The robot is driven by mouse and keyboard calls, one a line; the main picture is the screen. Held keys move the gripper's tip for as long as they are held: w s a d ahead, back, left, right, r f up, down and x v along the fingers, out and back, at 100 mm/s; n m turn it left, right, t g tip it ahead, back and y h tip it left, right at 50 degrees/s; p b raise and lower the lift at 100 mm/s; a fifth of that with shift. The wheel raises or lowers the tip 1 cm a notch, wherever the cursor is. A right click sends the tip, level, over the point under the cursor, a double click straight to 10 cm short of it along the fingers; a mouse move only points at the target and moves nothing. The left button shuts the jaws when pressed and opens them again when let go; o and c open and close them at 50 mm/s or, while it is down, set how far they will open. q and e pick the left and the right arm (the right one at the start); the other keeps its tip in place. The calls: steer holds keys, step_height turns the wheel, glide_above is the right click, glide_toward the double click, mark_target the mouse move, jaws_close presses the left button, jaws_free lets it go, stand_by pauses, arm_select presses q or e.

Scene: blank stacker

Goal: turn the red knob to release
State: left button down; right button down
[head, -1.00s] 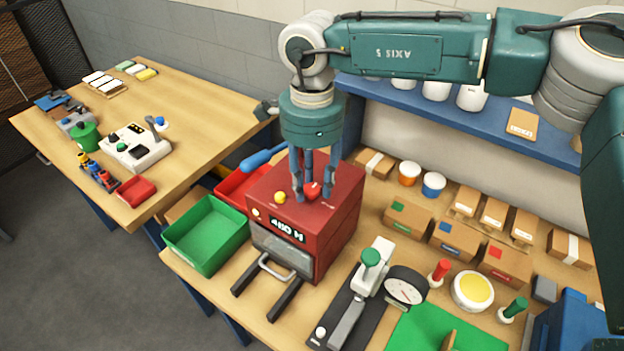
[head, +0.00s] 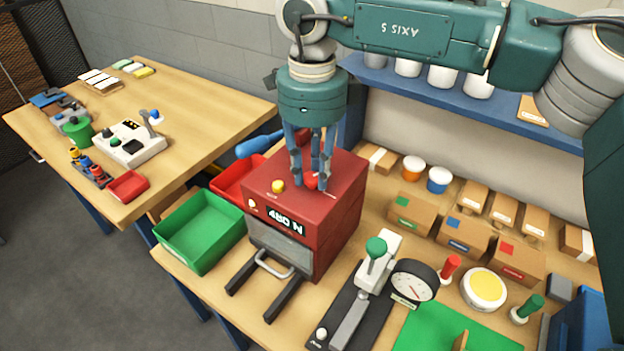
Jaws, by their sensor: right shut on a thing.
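The red machine (head: 335,215) stands on the wooden bench, with a display reading 480 N on its front. The red knob (head: 311,182) is on its top, next to a small yellow button (head: 278,186). My right gripper (head: 311,180) points straight down from above, its blue-grey fingers closed around the red knob and hiding part of it. My left gripper is not in view.
A green bin (head: 200,232) and a red bin (head: 238,180) stand left of the machine. A lever press (head: 372,262) and a dial gauge (head: 414,281) stand to its right. Small cartons (head: 462,236) fill the bench behind. A blue shelf (head: 440,95) runs along the wall.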

steer(key=m+b, duration=0.2)
steer(key=shift+f+m, duration=0.15)
steer(key=shift+m, duration=0.25)
steer(key=m+b, duration=0.2)
steer(key=m, duration=0.1)
steer(key=shift+m+b, duration=0.3)
steer(key=m+b, duration=0.1)
steer(key=m, duration=0.2)
steer(key=shift+b, duration=0.4)
steer(key=shift+r+m+b, duration=0.2)
steer(key=shift+m+b, duration=0.4)
steer(key=shift+m, duration=1.1)
steer(key=c, duration=1.4)
jaws_free()
steer(key=shift+c, duration=0.2)
steer(key=shift+r, duration=0.1)
